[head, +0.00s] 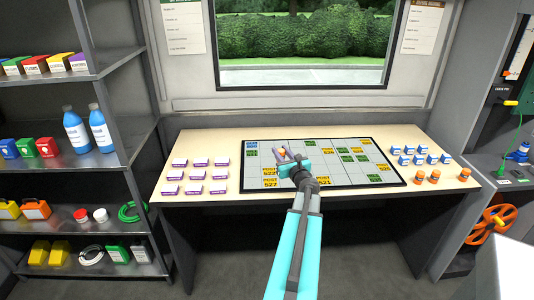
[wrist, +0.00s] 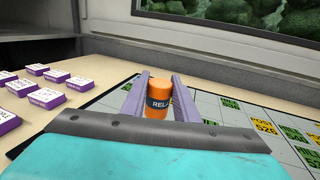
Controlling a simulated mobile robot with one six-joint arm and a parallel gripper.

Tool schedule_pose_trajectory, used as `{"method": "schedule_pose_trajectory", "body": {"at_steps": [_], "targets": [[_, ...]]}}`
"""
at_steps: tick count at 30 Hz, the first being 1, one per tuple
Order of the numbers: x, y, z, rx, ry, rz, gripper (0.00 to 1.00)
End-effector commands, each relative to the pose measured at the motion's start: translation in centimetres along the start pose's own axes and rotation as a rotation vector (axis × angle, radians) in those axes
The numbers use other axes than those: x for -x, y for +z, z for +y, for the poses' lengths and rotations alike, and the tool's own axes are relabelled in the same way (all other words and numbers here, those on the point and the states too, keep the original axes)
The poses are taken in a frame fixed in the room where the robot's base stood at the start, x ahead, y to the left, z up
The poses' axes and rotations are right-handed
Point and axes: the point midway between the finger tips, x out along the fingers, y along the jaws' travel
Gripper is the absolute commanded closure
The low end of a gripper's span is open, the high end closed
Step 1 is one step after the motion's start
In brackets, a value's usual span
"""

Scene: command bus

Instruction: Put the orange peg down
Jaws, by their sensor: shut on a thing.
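The orange peg (wrist: 158,90) has a dark band with white lettering that begins "REL". It stands roughly upright between the two fingers of my gripper (wrist: 152,97) in the wrist view. My gripper is shut on it. In the head view my gripper (head: 283,153) is over the left part of the gridded board (head: 345,183), and the peg (head: 281,150) shows only as a small orange spot at the fingers. Whether the peg's base touches the board is hidden.
Purple-edged blocks (head: 195,176) stand in rows left of the board. Blue blocks (head: 420,159) and other orange pegs (head: 434,177) stand to its right. Yellow tiles (head: 270,183) and green tiles (head: 345,158) lie on the board. The window wall (head: 290,102) rises behind the table.

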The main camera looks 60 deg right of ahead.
Motion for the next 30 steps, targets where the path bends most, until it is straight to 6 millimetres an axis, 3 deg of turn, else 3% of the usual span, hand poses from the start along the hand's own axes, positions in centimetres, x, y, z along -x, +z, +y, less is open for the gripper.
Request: {"method": "schedule_pose_trajectory", "body": {"at_steps": [5,30], "targets": [[-1.1,0.0,-0.1,-0.001,0.001,0.000,0.95],[-10.5,-0.9,-0.3,0.000,0.000,0.001,0.95]]}}
